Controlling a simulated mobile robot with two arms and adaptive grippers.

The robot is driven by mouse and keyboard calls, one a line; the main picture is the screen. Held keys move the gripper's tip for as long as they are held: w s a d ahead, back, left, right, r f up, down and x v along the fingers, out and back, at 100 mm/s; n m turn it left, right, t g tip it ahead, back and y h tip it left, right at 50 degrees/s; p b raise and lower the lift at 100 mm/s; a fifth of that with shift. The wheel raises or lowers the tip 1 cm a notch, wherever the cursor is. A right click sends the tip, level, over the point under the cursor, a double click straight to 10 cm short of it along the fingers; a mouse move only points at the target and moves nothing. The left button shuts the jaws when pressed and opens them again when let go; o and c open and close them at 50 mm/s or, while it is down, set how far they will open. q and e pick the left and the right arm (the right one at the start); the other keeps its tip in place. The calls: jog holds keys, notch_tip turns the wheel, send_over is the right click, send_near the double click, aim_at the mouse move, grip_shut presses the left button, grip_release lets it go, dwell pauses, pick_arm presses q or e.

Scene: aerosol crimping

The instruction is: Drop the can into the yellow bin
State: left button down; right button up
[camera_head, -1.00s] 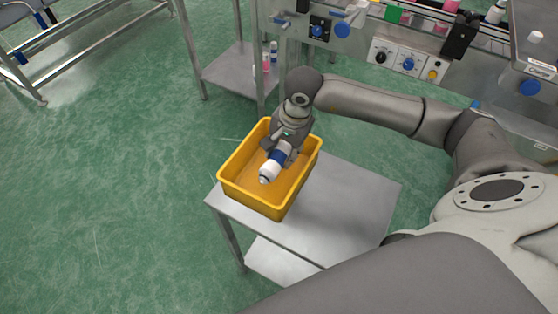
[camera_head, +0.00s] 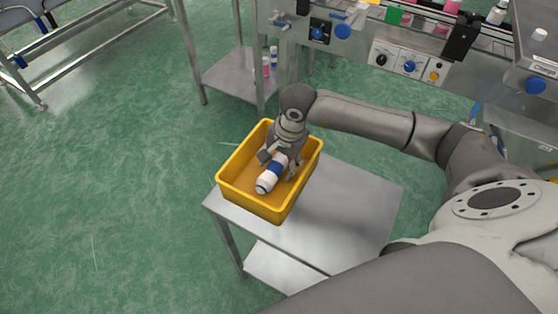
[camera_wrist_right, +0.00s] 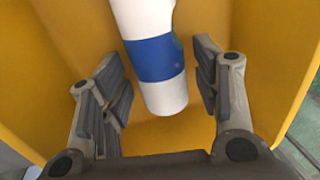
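The can (camera_head: 267,183), white with a blue band, is inside the yellow bin (camera_head: 248,202), tilted or lying; whether it rests on the bottom is hard to tell. My right gripper (camera_head: 279,163) reaches down into the bin above the can. In the right wrist view the can (camera_wrist_right: 155,60) lies between the spread fingers of my right gripper (camera_wrist_right: 160,72), with a gap on each side, so the gripper is open. Yellow bin walls (camera_wrist_right: 268,50) surround it there. My left gripper is not in view.
The bin stands on a small metal table (camera_head: 350,200) with bare top to its right. A steel machine with control knobs (camera_head: 409,66) stands behind. A lower metal shelf (camera_head: 235,75) holds small bottles. Green floor is open at left.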

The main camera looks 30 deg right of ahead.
jog(key=shift+r, duration=0.35)
notch_tip(320, 180, up, 11)
jog(key=s+d+b, duration=0.1)
jog(key=s, duration=0.1)
jog(key=shift+r, duration=0.2)
dwell(0.4)
